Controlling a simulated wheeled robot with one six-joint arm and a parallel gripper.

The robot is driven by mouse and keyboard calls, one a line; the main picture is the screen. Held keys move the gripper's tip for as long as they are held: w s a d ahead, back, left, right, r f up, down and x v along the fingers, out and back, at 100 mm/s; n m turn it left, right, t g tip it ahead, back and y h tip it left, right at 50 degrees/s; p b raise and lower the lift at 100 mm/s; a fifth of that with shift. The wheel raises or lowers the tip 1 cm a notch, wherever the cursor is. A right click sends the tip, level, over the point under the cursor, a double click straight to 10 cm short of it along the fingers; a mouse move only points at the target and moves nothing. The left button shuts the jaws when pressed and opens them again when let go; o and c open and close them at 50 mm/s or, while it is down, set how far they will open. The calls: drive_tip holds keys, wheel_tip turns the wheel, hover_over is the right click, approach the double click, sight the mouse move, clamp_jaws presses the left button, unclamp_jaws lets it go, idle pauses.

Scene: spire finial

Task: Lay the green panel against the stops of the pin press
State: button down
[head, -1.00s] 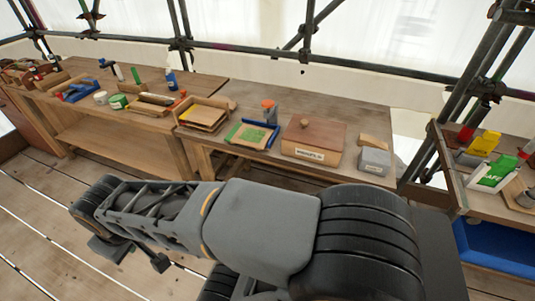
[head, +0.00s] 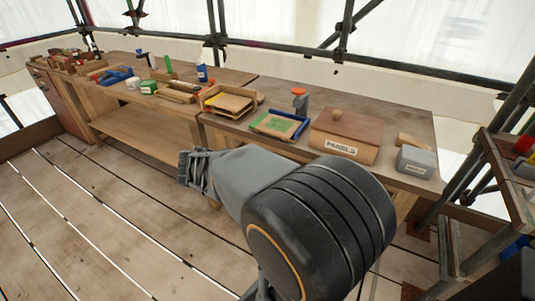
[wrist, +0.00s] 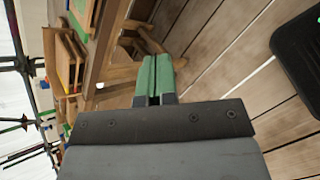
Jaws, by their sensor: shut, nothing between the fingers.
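A green panel (head: 277,125) lies on a tan, blue-edged fixture (head: 258,127) on the bench. A small grey post with an orange top (head: 299,98) stands just behind it; this group looks like the pin press. I cannot tell whether the panel touches any stops. My gripper (wrist: 154,62) shows in the wrist view, its two green-faced fingers shut together and empty. It is out over the floor in front of the bench, apart from the panel.
A wooden box labelled PANELS (head: 345,134) stands right of the fixture, with a grey block (head: 416,161) beyond. A wooden tray (head: 228,102) sits to the left. Scaffold poles and a side shelf stand at the right. Floor boards (head: 90,215) in front are clear.

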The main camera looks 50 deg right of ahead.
drive_tip(key=w+d+f+n+h+b, duration=0.4)
drive_tip(key=d+n, duration=0.1)
drive_tip(key=n+t+h+b, duration=0.3)
drive_tip(key=n+b, duration=0.1)
drive_tip(key=n, duration=0.2)
approach(269, 132)
drive_tip(key=shift+t, duration=0.3)
drive_tip(key=b+x, duration=0.2)
drive_tip(key=x, duration=0.5)
drive_tip(key=shift+s+d+f, duration=0.1)
drive_tip(key=shift+d, duration=0.2)
